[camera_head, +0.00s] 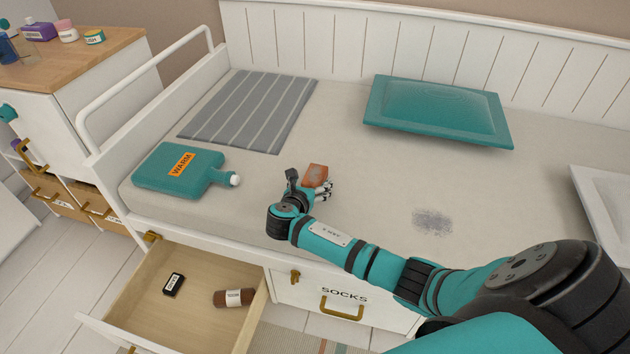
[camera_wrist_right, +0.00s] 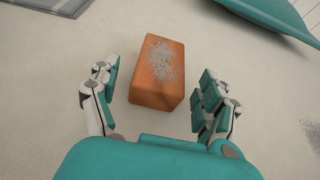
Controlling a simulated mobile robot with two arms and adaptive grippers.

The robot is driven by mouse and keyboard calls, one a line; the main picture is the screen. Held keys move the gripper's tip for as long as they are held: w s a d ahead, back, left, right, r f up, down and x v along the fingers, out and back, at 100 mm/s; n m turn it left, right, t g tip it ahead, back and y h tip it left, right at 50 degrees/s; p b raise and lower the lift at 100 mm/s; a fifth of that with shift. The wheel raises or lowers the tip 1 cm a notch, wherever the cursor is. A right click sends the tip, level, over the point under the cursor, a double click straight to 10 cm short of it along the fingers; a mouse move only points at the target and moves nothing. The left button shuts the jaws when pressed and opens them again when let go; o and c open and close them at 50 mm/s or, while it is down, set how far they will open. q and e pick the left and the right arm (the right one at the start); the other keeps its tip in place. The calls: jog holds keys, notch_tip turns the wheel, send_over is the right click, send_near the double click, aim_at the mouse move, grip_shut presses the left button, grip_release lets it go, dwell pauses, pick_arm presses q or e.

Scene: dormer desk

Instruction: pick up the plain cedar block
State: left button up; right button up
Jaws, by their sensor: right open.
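The cedar block (camera_head: 317,174) is an orange-brown block lying on the pale bed mattress, left of the middle in the head view. In the right wrist view the block (camera_wrist_right: 157,75) has a grey speckled patch on its top. My right gripper (camera_head: 308,184) is open and low over the bed at the block. In the wrist view its fingers stand on either side of the block, with a gap showing on both sides. The near end of the block is partly hidden by the gripper in the head view. My left gripper is not in view.
A teal warm-water bottle (camera_head: 180,171) lies left of the gripper. Behind are a grey striped cloth (camera_head: 250,108) and a teal pillow (camera_head: 437,108). A grey smudge (camera_head: 432,221) marks the mattress. An open drawer (camera_head: 200,264) below holds a dark labelled box (camera_head: 173,285) and a brown roll (camera_head: 234,298).

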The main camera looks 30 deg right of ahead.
jog(key=shift+c, duration=0.4)
jog(key=c, duration=1.1)
jog(key=shift+c, duration=0.5)
jog(key=shift+r, duration=0.15)
